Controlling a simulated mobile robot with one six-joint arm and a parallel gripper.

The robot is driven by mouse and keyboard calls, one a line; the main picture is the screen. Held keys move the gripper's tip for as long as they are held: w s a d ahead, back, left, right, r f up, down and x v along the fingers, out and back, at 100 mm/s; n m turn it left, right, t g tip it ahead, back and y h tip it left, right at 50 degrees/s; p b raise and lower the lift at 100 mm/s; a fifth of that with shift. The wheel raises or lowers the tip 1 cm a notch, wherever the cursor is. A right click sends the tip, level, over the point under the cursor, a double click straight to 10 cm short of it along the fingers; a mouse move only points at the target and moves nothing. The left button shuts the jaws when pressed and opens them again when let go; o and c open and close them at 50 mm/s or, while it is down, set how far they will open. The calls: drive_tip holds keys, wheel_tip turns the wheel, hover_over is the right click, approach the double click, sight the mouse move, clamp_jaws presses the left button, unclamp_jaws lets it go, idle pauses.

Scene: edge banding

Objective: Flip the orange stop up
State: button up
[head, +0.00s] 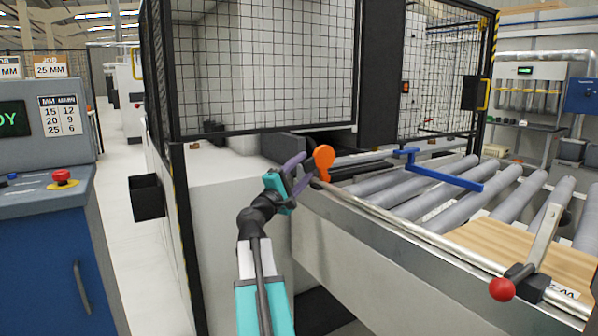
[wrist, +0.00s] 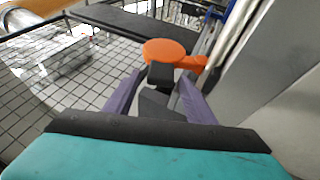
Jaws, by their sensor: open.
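The orange stop (head: 323,162) is a round paddle at the left end of the roller conveyor's near rail. In the head view its disc stands above the rail on a short orange neck. My gripper (head: 302,168) is just left of it, with its purple fingers apart. In the wrist view the orange stop (wrist: 166,51) lies ahead of the fingertips, its disc at the left and its arm reaching right. My open gripper (wrist: 160,85) has a dark block between or just beyond its fingers. I cannot tell whether a finger touches the stop.
The roller conveyor (head: 470,195) carries a wooden board (head: 520,250) at the right. A blue bar (head: 440,172) crosses the rollers. A red-knobbed lever (head: 502,289) sits on the near rail. A mesh guard (head: 265,65) stands behind. A control console (head: 45,140) is at the left.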

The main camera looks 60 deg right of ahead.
drive_tip(key=p+v, duration=0.1)
drive_tip(key=v, duration=1.2)
drive_tip(key=shift+a, duration=0.3)
drive_tip(key=shift+f, duration=0.1)
